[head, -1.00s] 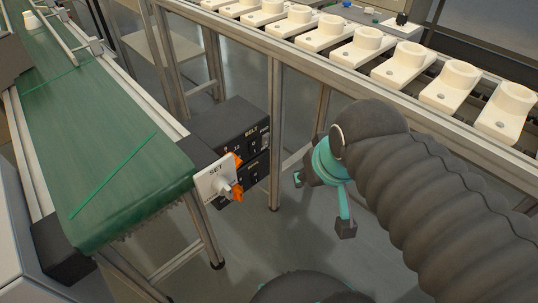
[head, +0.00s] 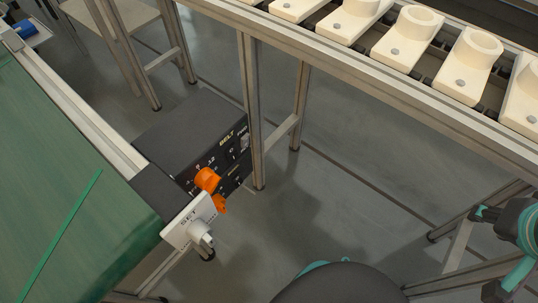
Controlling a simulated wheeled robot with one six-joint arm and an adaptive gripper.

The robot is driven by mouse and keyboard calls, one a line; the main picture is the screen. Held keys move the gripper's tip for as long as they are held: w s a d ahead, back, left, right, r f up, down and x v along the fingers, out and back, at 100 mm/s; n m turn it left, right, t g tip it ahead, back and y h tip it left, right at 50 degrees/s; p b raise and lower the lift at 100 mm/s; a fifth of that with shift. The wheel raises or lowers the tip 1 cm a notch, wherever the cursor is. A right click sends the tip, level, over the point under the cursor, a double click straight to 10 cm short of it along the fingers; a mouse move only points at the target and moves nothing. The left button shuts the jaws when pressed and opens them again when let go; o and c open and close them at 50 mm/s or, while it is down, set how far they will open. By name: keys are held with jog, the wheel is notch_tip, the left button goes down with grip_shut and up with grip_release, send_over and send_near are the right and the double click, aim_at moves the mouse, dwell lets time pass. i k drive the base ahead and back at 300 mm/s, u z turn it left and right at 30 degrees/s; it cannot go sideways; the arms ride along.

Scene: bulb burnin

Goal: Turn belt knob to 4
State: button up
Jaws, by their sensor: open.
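The black control box (head: 192,128) marked BELT stands below the bench, beside the end of the green conveyor. Its front carries small dark knobs, switches and lettering, too small to read a setting. An orange part (head: 207,180) is in front of it and hides some of this face. I cannot tell where any knob points. My gripper (head: 486,252) is at the lower right edge, partly cut off, open and empty, well apart from the box.
The green belt (head: 60,190) fills the left. A metal bench (head: 390,100) with a row of cream lamp holders (head: 408,38) crosses the top. Its leg (head: 254,120) stands right beside the box. Grey floor (head: 330,190) lies clear between box and gripper.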

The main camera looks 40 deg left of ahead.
aim_at(206, 179)
jog(key=z, duration=0.25)
jog(key=k, duration=1.35)
jog(key=u, duration=2)
